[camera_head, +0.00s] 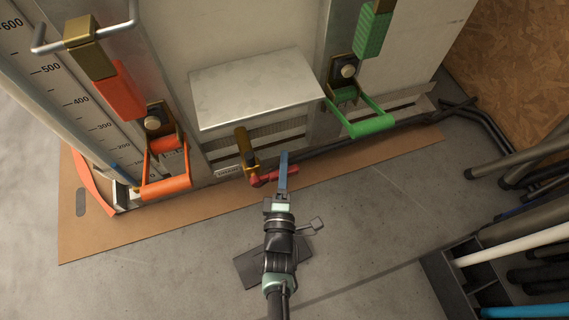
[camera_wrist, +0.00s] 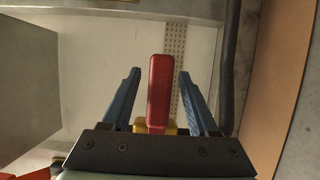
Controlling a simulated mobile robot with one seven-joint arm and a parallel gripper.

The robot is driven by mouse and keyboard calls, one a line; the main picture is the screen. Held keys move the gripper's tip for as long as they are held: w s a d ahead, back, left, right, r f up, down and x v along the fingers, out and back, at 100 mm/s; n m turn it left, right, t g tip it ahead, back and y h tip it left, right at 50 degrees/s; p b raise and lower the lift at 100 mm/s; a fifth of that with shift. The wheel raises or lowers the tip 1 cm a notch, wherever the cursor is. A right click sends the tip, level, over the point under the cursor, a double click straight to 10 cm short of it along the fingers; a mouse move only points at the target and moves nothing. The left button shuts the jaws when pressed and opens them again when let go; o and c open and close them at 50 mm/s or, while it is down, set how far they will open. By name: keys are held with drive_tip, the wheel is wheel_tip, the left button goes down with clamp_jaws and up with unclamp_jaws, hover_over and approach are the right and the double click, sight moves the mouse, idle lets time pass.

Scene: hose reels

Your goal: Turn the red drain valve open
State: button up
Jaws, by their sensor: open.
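The red drain valve handle (camera_head: 278,177) is a short lever at the foot of the metal cabinet, beside a brass fitting (camera_head: 245,148). A small label (camera_head: 229,171) is on the cabinet just left of it. My gripper (camera_head: 284,156) is at the lever, its blue fingers overlapping the lever's right part in the head view. In the wrist view the red lever (camera_wrist: 159,90) stands between the two open blue fingers (camera_wrist: 158,74), with a visible gap on each side.
An orange-handled lever (camera_head: 165,186) is at left and a green-handled lever (camera_head: 370,126) at right. A metal shelf (camera_head: 255,88) juts out above the valve. A dark pipe (camera_head: 340,147) runs rightward. A rack of tubes (camera_head: 510,240) stands at right. Brown board (camera_head: 110,226) lies on the floor.

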drive_tip(key=shift+w+d, duration=0.1)
drive_tip(key=shift+w, duration=0.75)
clamp_jaws()
idle(0.8)
